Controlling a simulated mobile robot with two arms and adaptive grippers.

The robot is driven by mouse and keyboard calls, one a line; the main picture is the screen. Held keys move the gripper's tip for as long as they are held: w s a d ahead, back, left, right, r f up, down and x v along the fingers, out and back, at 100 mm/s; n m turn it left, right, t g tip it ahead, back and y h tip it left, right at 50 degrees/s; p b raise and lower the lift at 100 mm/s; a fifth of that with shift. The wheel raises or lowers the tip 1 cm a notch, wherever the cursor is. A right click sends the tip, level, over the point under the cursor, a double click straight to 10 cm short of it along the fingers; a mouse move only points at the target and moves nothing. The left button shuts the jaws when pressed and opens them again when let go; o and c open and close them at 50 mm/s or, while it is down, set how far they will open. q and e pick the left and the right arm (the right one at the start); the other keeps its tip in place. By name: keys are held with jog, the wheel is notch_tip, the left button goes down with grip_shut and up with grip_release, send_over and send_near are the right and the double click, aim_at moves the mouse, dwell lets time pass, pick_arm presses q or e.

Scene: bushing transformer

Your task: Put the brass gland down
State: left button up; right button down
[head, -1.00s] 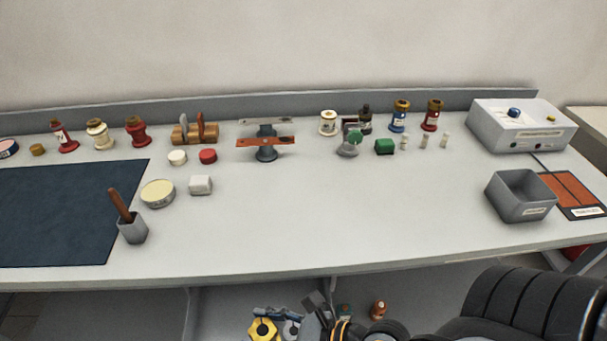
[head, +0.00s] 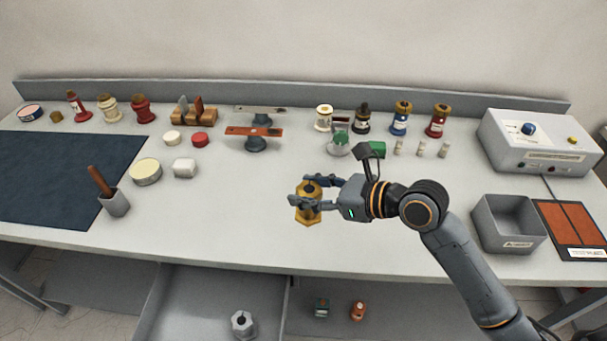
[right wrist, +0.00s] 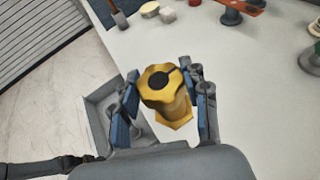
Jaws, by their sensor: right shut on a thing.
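The brass gland (head: 308,207) is a yellow hex-edged fitting with a dark hole in its top. My right gripper (head: 312,192) is shut on it, one finger on each side, over the front middle of the bench top. The gland also shows between the blue-padded fingers in the right wrist view (right wrist: 167,92), roughly upright. I cannot tell whether its base touches the bench. My left gripper is in neither view.
The bench top (head: 230,210) is clear around the gland. An open drawer (head: 215,300) with a grey gland (head: 242,324) lies below the front edge. A grey bin (head: 508,224) stands right, a dark blue mat (head: 60,180) left. Bushings (head: 400,118) line the back.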

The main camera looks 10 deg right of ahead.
jog(key=w+d+f, duration=0.2)
jog(key=w+f, duration=0.1)
jog(key=w+d+f, duration=0.3)
jog(key=f, duration=0.1)
jog(key=w+d+f, duration=0.2)
jog(key=w+f, duration=0.2)
jog(key=shift+d+f, duration=0.1)
jog(key=shift+d, duration=0.05)
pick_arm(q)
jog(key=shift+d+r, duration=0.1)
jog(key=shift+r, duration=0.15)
pick_arm(e)
jog(key=shift+f, duration=0.5)
jog(key=c, duration=0.7)
grip_release()
jog(key=shift+f, duration=0.15)
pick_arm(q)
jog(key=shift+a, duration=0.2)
